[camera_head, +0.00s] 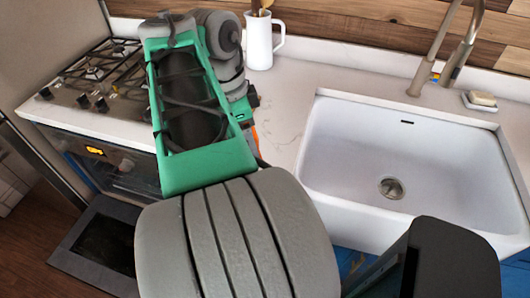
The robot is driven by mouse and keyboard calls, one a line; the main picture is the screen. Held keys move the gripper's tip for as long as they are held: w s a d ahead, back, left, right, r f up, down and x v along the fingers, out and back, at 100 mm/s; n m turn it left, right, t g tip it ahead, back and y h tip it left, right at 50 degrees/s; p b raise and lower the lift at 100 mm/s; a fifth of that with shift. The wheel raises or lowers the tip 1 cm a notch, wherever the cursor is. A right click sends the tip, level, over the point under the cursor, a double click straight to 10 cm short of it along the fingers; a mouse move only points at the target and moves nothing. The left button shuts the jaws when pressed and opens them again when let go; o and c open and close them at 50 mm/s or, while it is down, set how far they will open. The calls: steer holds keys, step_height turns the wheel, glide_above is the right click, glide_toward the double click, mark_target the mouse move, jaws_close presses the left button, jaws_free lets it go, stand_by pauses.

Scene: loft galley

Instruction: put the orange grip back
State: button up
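A small strip of orange (256,138) shows at the right edge of my arm, over the front of the counter. Most of it is hidden, and I cannot tell whether it is the orange grip or part of something else. No other object that I can name as the orange grip shows. My arm, grey with a green frame, crosses the middle of the view. My gripper is not visible, so I cannot see whether it holds anything.
A white counter (290,85) runs behind my arm. A gas hob (97,68) sits at left above an oven (110,165). A white sink (350,140) with a tap (424,75) is at right. A white jug (258,42) and a soap dish (480,101) stand at the back.

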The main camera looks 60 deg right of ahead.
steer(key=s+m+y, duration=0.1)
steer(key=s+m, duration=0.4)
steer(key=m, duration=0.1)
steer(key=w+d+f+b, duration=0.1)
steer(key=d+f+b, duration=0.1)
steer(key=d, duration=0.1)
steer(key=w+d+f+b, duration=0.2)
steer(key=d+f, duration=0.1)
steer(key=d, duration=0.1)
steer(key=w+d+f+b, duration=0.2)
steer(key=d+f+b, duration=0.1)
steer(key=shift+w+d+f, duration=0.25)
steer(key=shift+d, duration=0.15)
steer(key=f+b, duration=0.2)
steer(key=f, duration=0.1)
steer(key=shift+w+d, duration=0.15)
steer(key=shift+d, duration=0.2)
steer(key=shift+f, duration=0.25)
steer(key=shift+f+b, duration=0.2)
steer(key=shift+b, duration=0.1)
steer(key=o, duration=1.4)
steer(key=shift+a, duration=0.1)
